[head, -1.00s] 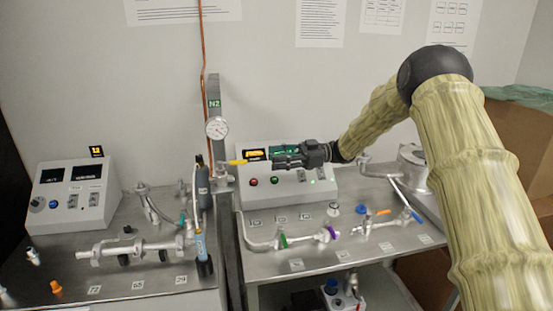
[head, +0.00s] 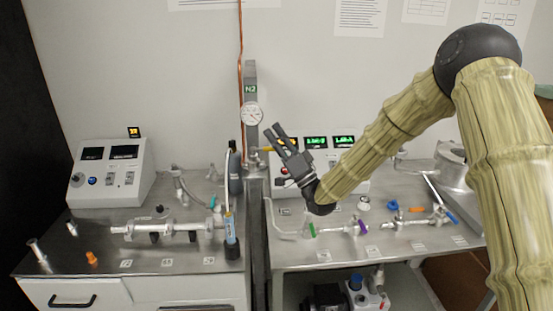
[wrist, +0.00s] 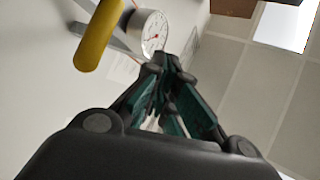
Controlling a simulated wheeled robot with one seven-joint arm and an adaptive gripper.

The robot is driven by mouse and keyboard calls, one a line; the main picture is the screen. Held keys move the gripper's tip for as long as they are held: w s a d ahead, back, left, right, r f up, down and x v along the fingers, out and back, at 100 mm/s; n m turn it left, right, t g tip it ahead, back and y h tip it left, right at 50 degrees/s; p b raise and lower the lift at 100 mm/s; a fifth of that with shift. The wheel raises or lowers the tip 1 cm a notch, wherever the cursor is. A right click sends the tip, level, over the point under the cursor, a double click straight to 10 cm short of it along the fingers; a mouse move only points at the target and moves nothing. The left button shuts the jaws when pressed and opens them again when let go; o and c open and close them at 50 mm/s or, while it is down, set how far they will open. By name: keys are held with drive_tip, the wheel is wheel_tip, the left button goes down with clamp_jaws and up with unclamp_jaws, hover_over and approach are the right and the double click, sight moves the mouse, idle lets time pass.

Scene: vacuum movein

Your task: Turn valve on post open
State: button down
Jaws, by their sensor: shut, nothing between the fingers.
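The grey post (head: 250,80) with the N2 label stands between the two benches and carries a round white gauge (head: 251,114). The valve's yellow handle (head: 266,149) sticks out to the right below the gauge, roughly level. In the wrist view the yellow handle (wrist: 98,38) is large at the upper left, beside the gauge (wrist: 153,33). My gripper (head: 273,129) is just right of the post, tilted with its fingers up and left, overlapping the handle's right end in the head view. In the wrist view its fingertips (wrist: 170,62) meet, empty and apart from the handle.
A copper pipe (head: 241,60) runs up the wall by the post. A control box with green displays (head: 316,142) stands behind my gripper. Pipe fittings lie on both benches; a dark cylinder (head: 235,175) stands left of the post. The space above the benches is open.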

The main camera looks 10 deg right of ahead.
sight(265, 150)
drive_tip(key=s+a+f+m+h+b, duration=0.1)
drive_tip(key=s+f+m+h, duration=0.4)
drive_tip(key=s+m+h, duration=0.35)
drive_tip(key=s+f+m+h, duration=0.4)
drive_tip(key=s+m+h, duration=0.2)
drive_tip(key=m+h, duration=0.45)
drive_tip(key=w+d+r+p, duration=0.1)
drive_tip(key=w+p, duration=0.4)
drive_tip(key=w, duration=0.8)
drive_tip(key=shift+w+r+h+p, duration=0.3)
drive_tip(key=shift+w+r+p, duration=0.05)
drive_tip(key=shift+r, duration=0.3)
drive_tip(key=shift+w+d+f+b, duration=0.1)
drive_tip(key=shift+b, duration=0.2)
drive_tip(key=shift+w+d+r+b, duration=0.25)
drive_tip(key=shift+w+r+b, duration=0.2)
drive_tip(key=shift+b, duration=0.25)
